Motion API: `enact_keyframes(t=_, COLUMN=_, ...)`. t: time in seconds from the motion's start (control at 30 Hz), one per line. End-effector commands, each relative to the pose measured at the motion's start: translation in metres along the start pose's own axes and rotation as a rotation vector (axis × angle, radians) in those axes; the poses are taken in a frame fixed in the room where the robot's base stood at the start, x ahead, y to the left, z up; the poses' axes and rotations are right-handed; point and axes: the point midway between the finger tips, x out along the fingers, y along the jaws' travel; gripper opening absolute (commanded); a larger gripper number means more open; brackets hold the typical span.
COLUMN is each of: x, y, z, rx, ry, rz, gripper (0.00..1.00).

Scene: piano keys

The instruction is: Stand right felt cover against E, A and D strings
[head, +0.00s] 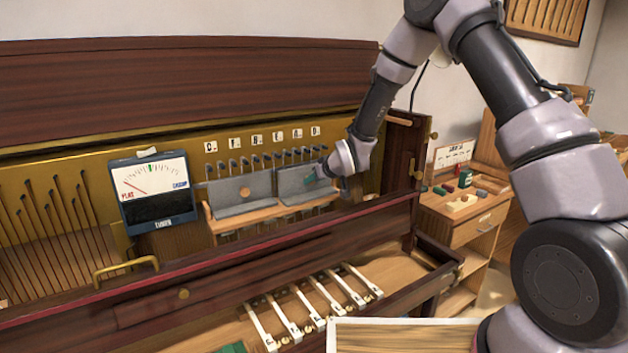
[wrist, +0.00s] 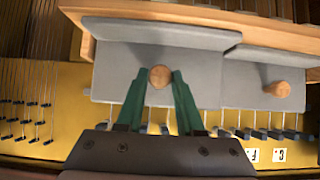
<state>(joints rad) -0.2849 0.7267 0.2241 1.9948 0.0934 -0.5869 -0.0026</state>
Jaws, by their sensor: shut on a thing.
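The right felt cover (head: 296,187) is a grey L-shaped piece with an upright panel and a lower flange. It is on the wooden ledge (head: 222,226), in front of the strings under the rightmost letter labels (head: 297,133). My gripper (head: 314,174) is shut on the cover's round wooden knob (wrist: 160,77), one green finger on each side. In the wrist view the cover's panel (wrist: 112,72) spreads on both sides of the fingers. Whether its back touches the strings is hidden. The left felt cover (head: 232,193) stands beside it; its knob (wrist: 283,89) is free.
A tuner meter (head: 157,191) stands left of the covers. Tuning pins line up above them. The dark wooden rail (head: 300,236) runs in front, with several white keys (head: 318,305) below. A side cabinet (head: 462,226) with small items stands at right.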

Motion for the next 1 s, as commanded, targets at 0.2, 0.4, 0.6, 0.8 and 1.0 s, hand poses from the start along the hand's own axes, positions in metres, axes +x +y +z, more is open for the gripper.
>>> enact_keyframes(t=0.2, x=0.0006, y=0.0001, z=0.0002, rx=0.0, ry=0.001, rz=0.0, gripper=0.0)
enact_keyframes(t=0.4, x=0.0006, y=0.0001, z=0.0002, rx=0.0, ry=0.001, rz=0.0, gripper=0.0)
enact_keyframes(t=0.6, x=0.0017, y=0.0001, z=-0.0007, rx=0.0, ry=0.002, rz=0.0, gripper=0.0)
enact_keyframes(t=0.8, x=0.0051, y=0.0, z=-0.0031, rx=-0.001, ry=0.002, rz=0.0, gripper=0.0)
enact_keyframes(t=1.0, x=0.0083, y=-0.0001, z=-0.0052, rx=-0.001, ry=0.002, rz=0.0, gripper=0.0)
